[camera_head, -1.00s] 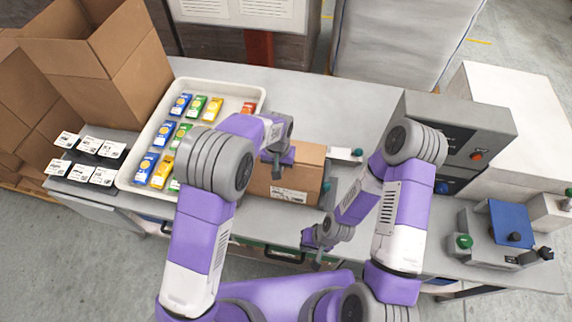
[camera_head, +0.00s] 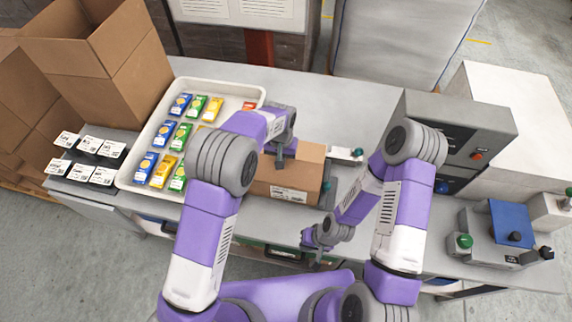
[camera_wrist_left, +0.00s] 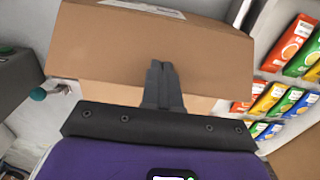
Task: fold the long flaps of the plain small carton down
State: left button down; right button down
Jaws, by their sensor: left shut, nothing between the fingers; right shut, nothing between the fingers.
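The plain small carton (camera_head: 308,168) sits on the bench in front of my base, brown, with a white label low on its near side. Its upper side looks closed over in the head view, but my left arm hides its left part. In the left wrist view the carton (camera_wrist_left: 130,45) shows a broad brown panel above a paler strip. My left gripper (camera_head: 279,161) is shut and empty over the carton; its fingertips (camera_wrist_left: 160,68) overlap the panel in the wrist view, and contact cannot be told. My right gripper (camera_head: 317,260) is shut and empty, near the bench's front edge, right of the carton.
A white tray (camera_head: 188,84) with rows of coloured packets lies left of the carton. Label cards (camera_head: 90,160) and a tall open box (camera_head: 95,60) are further left. A grey weigher unit (camera_head: 485,125) stands right. The bench behind the carton (camera_head: 325,105) is clear.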

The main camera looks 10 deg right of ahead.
pick_arm(q)
jog(key=shift+w+d+f+b, duration=0.25)
jog(key=shift+w+f+b, duration=0.3)
jog(key=shift+w+f, duration=0.25)
jog(key=shift+w+d+f, duration=0.1)
jog(key=shift+w+f, duration=0.15)
jog(key=shift+w, duration=0.05)
jog(key=shift+w+d+f+b, duration=0.1)
jog(key=shift+w+f+b, duration=0.25)
jog(key=shift+f, duration=0.25)
jog(key=shift+w+d+f+b, duration=0.1)
jog(key=shift+w+f+b, duration=0.15)
jog(key=shift+f+b, duration=0.25)
jog(key=shift+f, duration=0.2)
jog(key=shift+s+f+b, duration=0.15)
jog(key=shift+f+b, duration=0.25)
notch_tip(320, 180, up, 9)
jog(key=p, duration=0.5)
